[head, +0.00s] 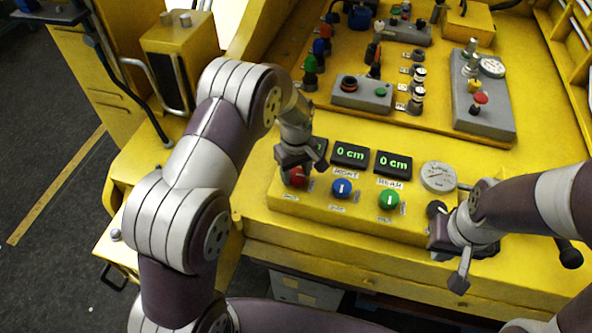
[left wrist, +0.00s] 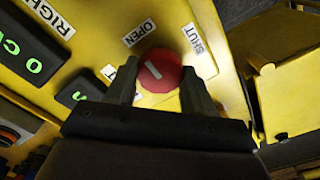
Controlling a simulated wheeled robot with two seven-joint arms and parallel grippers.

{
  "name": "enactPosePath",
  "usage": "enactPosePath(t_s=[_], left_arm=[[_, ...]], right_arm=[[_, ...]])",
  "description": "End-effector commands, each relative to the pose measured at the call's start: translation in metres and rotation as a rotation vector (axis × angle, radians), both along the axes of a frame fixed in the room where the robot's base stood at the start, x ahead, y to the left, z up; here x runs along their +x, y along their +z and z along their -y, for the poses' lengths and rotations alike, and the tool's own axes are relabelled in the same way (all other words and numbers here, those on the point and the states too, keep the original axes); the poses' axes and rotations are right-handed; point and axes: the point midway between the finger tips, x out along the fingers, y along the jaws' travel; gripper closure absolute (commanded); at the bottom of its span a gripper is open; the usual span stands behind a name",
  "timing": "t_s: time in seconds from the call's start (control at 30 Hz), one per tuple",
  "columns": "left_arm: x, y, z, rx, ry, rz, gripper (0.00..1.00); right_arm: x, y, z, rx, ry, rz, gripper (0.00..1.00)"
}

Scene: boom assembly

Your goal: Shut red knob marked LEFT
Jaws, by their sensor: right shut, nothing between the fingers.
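The red knob (head: 298,177) sits at the left end of the row on the yellow front panel, partly covered by my left gripper (head: 292,166). In the left wrist view the knob (left wrist: 162,71) is round, with a short slanted white mark. An OPEN label (left wrist: 138,32) lies at its upper left and a SHUT label (left wrist: 193,38) at its upper right. My left gripper (left wrist: 160,66) has its two fingers apart, one on each side of the knob; I cannot tell whether they touch it. My right gripper (head: 459,282) is shut and empty near the panel's right end.
A blue knob (head: 343,188) and a green knob (head: 389,200) stand to the right of the red one, below displays (head: 350,155) reading 0 cm. Control boxes (head: 362,95) and levers fill the console behind.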

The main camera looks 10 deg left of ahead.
Motion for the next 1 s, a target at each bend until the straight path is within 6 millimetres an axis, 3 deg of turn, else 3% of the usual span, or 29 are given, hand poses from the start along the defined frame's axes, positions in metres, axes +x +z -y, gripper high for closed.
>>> enactPosePath(t_s=[0.37, 1.0], left_arm=[[0.0, 0.0005, 0.0004, -0.001, -0.097, -0.001, 0.78], [0.0003, 0.001, 0.0005, -0.001, -0.671, 0.001, 0.78]], right_arm=[[0.0, -0.0012, 0.0, 0.0, 0.0, 0.0, 1.0], [0.0, -0.0064, 0.0, 0.0, 0.0, 0.0, 1.0]])
